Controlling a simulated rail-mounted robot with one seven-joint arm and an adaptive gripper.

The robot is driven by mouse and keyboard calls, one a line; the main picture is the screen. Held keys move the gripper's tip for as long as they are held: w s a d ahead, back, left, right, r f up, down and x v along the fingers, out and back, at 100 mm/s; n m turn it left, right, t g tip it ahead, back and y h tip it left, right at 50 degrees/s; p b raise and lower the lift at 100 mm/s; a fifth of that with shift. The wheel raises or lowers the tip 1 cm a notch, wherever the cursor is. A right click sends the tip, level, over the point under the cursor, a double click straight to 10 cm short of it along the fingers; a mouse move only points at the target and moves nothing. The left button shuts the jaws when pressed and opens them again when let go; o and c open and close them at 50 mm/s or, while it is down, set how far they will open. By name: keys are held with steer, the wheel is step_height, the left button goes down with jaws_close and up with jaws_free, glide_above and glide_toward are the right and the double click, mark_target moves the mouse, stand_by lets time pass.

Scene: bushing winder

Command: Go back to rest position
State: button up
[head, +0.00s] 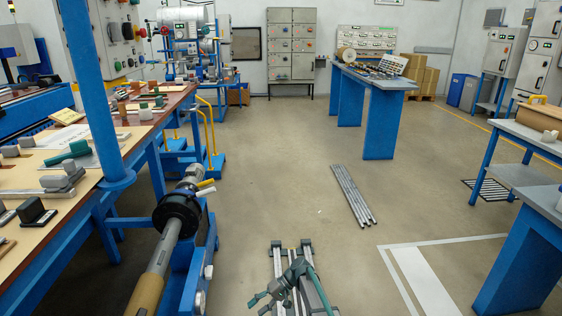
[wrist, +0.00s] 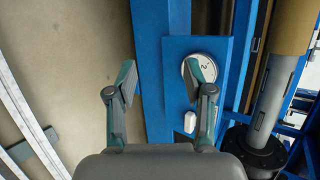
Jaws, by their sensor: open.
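My gripper (head: 258,302) is low at the bottom centre of the head view, to the right of the blue winder frame. In the wrist view my gripper (wrist: 160,76) has its two teal-and-grey fingers spread apart with nothing between them. Behind the fingers is the blue side of the winder (wrist: 154,50), with a round white dial marked 2 (wrist: 201,68) partly covered by the right finger. A white knob (wrist: 190,122) is below the dial. I cannot tell whether a finger touches the panel.
The winder's grey shaft (head: 160,252) carries a brown roll (head: 146,297) and a black chuck (head: 177,213). A cluttered workbench (head: 125,176) stands at left, blue-legged tables (head: 378,125) at right. Grey rods (head: 352,195) lie on the otherwise open middle floor.

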steer(key=s+d+r+m+t+h, duration=0.15)
steer(key=s+d+h, duration=0.35)
steer(key=s+d, duration=0.65)
steer(key=s+d+r+m+t+h, duration=0.1)
steer(key=s+d+r+t+h, duration=0.3)
steer(key=s+d, duration=0.75)
steer(key=s+d+f+g+h+b, duration=0.15)
steer(key=s+f+g+b, duration=0.45)
steer(key=s+f, duration=0.8)
steer(key=s+f+g+b, duration=0.2)
steer(key=s+f+g, duration=0.2)
steer(key=s, duration=0.6)
steer(key=s+f+g+b, duration=0.2)
steer(key=s+f+g, duration=0.15)
steer(key=s, duration=0.65)
steer(key=w+r+t+p, duration=0.3)
steer(key=r+p, duration=0.5)
steer(key=p, duration=0.5)
steer(key=w+r+t+p, duration=0.2)
steer(key=w+r+p, duration=0.2)
steer(key=r+p, duration=0.5)
steer(key=d+p, duration=0.1)
steer(key=p, duration=0.3)
steer(key=shift+w+t, duration=0.4)
